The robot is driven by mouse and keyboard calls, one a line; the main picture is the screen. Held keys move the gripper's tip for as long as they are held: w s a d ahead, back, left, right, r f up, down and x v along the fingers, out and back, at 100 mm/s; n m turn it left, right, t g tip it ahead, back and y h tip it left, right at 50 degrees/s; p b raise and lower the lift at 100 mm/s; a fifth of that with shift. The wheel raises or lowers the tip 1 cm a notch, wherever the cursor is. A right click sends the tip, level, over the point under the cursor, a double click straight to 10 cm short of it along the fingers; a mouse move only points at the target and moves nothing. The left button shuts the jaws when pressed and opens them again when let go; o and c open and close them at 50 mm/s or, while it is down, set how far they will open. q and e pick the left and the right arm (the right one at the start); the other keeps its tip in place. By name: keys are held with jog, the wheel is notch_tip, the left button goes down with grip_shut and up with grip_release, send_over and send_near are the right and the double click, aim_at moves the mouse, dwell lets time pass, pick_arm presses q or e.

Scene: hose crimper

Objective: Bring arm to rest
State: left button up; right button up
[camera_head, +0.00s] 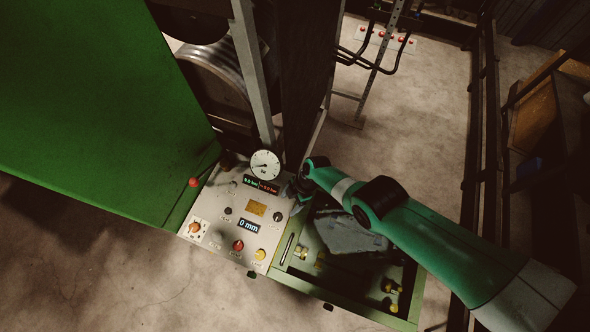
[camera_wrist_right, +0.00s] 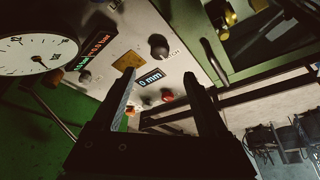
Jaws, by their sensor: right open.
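My right arm comes in from the right in the head view, green with dark joints, and reaches over the tray to the control panel (camera_head: 225,215). My right gripper (camera_head: 297,190) is small and dark there, at the panel's right edge. In the right wrist view, my right gripper (camera_wrist_right: 165,85) is open, with two dark fingers spread and nothing between them. The panel with its "0 mm" display (camera_wrist_right: 150,78) and a black knob (camera_wrist_right: 158,46) lies beyond the fingertips. I cannot tell whether a finger touches the panel. My left gripper is not in view.
A round gauge (camera_head: 265,165) stands at the panel's back edge. A large green machine housing (camera_head: 90,100) fills the left. A green-edged tray (camera_head: 345,308) with a grey cloth-like item (camera_head: 350,235) and brass fittings (camera_head: 392,287) lies under my arm. Open floor (camera_head: 425,130) is behind.

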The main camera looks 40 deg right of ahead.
jog(key=shift+a, duration=0.1)
dwell(0.3)
jog(key=w+a+r+n+t, duration=0.2)
jog(key=w+r+t, duration=0.4)
jog(key=w+r, duration=1.2)
jog(key=w+r+t, duration=0.2)
jog(key=w+r, duration=0.1)
jog(key=r, duration=0.4)
jog(key=w+r+t, duration=0.2)
jog(key=r, duration=0.5)
notch_tip(320, 180, up, 22)
jog(key=s+m+t, duration=0.2)
jog(key=m+t, duration=0.1)
jog(key=t, duration=0.3)
jog(key=s+d+r+m+t+h, duration=0.2)
jog(key=s+r+m+t, duration=0.8)
jog(key=s+r, duration=1.4)
jog(key=shift+d+r+m, duration=0.5)
jog(key=shift+m, duration=1)
